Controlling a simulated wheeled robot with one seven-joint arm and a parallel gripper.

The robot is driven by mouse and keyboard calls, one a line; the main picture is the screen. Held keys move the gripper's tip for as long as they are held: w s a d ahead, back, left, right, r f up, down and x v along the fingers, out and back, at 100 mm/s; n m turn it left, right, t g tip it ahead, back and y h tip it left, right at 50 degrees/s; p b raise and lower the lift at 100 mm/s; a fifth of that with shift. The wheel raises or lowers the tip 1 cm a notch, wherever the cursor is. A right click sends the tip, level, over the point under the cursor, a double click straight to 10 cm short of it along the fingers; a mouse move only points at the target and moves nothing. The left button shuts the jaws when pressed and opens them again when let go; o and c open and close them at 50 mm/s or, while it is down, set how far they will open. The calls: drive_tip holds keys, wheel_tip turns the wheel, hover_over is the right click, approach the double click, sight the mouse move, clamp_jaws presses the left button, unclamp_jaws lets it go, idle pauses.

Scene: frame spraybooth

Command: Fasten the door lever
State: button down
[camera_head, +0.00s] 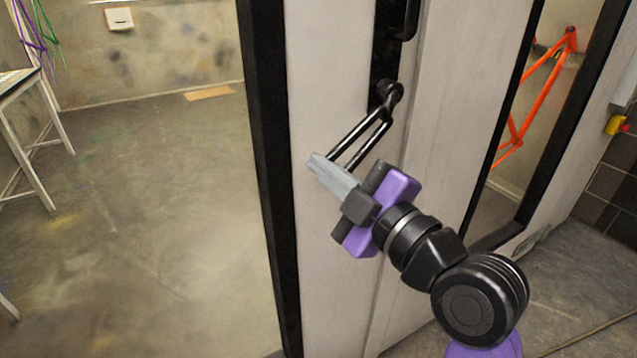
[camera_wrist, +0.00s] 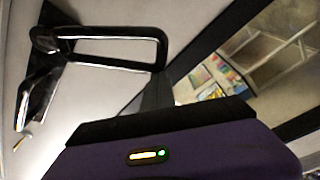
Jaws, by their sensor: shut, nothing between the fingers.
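The black door lever (camera_head: 362,135) is a looped handle on the pale door (camera_head: 340,60). In the head view it slopes down and to the left from its pivot on a black plate. My gripper (camera_head: 318,163) is shut and empty, with its grey fingers at the lever's free lower end. In the wrist view the lever (camera_wrist: 115,31) reaches across the upper left, and my fingers (camera_wrist: 160,85) end close to its free end. The fingers hide a little of that end in the head view. I cannot tell whether they touch it.
A black door edge (camera_head: 268,150) borders an open room with bare floor at the left. A white stand (camera_head: 35,150) is at the far left. An orange bicycle frame (camera_head: 535,100) shows through the window at the right. A yellow and red switch (camera_head: 617,124) is on the right wall.

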drive_tip(key=w+d+f+n+g+b, duration=0.1)
drive_tip(key=w+d+f+n+b, duration=0.3)
drive_tip(key=b, duration=0.9)
drive_tip(key=shift+d+f+n+h, duration=0.3)
drive_tip(key=shift+d+f+n, duration=0.65)
drive_tip(key=shift+f+n, duration=0.8)
drive_tip(key=shift+w+d+f+m, duration=0.1)
drive_tip(key=shift+d+f+m, duration=0.05)
drive_tip(key=shift+d+m, duration=0.1)
drive_tip(key=shift+a, duration=0.1)
drive_tip(key=s+a, duration=0.2)
drive_tip(key=a, duration=0.2)
drive_tip(key=v, duration=1)
drive_tip(key=shift+p, duration=0.3)
drive_tip(key=shift+a, duration=0.1)
